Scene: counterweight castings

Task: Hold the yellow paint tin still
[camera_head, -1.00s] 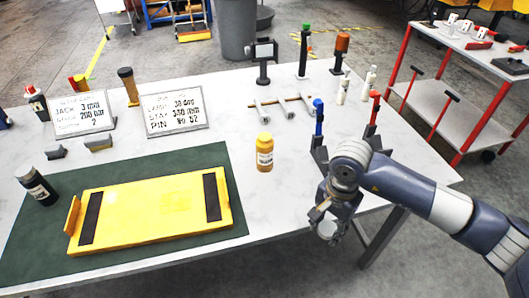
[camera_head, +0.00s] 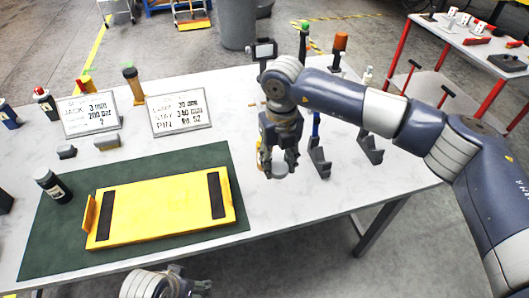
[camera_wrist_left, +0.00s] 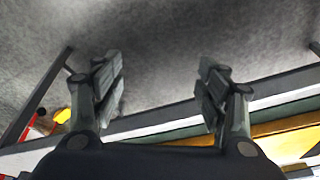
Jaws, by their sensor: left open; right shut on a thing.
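The yellow paint tin (camera_head: 260,158) stands on the bench in the head view, mostly hidden behind my right gripper (camera_head: 281,168); only a yellow sliver shows at its left edge. My right gripper points down and is shut on a pale grey round thing (camera_head: 281,171). I cannot tell whether the gripper touches the tin. My left gripper (camera_head: 185,282) is partly in view at the bottom edge of the head view, in front of the bench. In the left wrist view it is open (camera_wrist_left: 160,88), with nothing between its fingers.
A yellow tray-like panel (camera_head: 160,208) with dark strips lies on a green mat (camera_head: 50,255). A dark bottle (camera_head: 52,186) stands at the mat's left. Two sign plates (camera_head: 179,113) stand behind. Dark tool holders (camera_head: 318,158) are just right of my right gripper.

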